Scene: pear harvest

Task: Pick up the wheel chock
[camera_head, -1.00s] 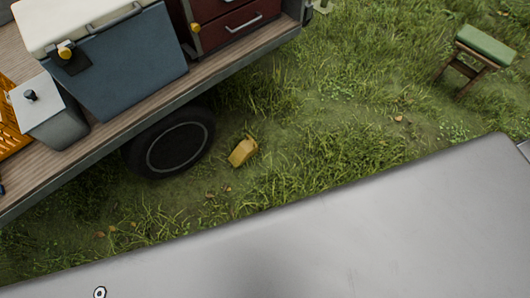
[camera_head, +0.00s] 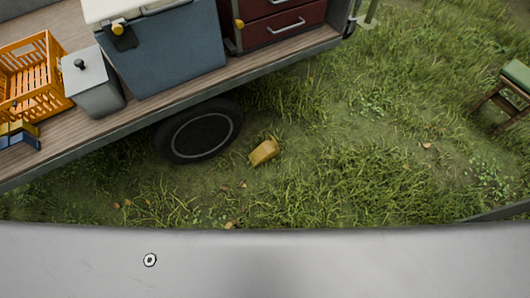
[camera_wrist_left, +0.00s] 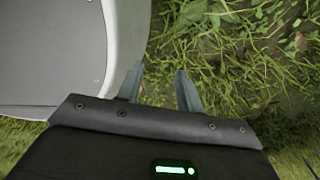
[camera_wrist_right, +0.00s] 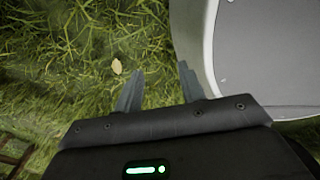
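The wheel chock (camera_head: 264,152) is a small yellow block lying on the grass just right of the trailer wheel (camera_head: 200,131) in the head view. It is apart from the tyre. Neither gripper shows in the head view. My left gripper (camera_wrist_left: 158,82) is open and empty over grass in the left wrist view. My right gripper (camera_wrist_right: 160,80) is open and empty over grass in the right wrist view. The chock is not seen in either wrist view.
A trailer bed (camera_head: 140,112) carries an orange crate (camera_head: 30,77), a grey canister (camera_head: 95,85), a blue cooler (camera_head: 170,55) and red drawers (camera_head: 285,27). A green-topped stool (camera_head: 508,92) stands at the right. Grass between chock and stool is clear.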

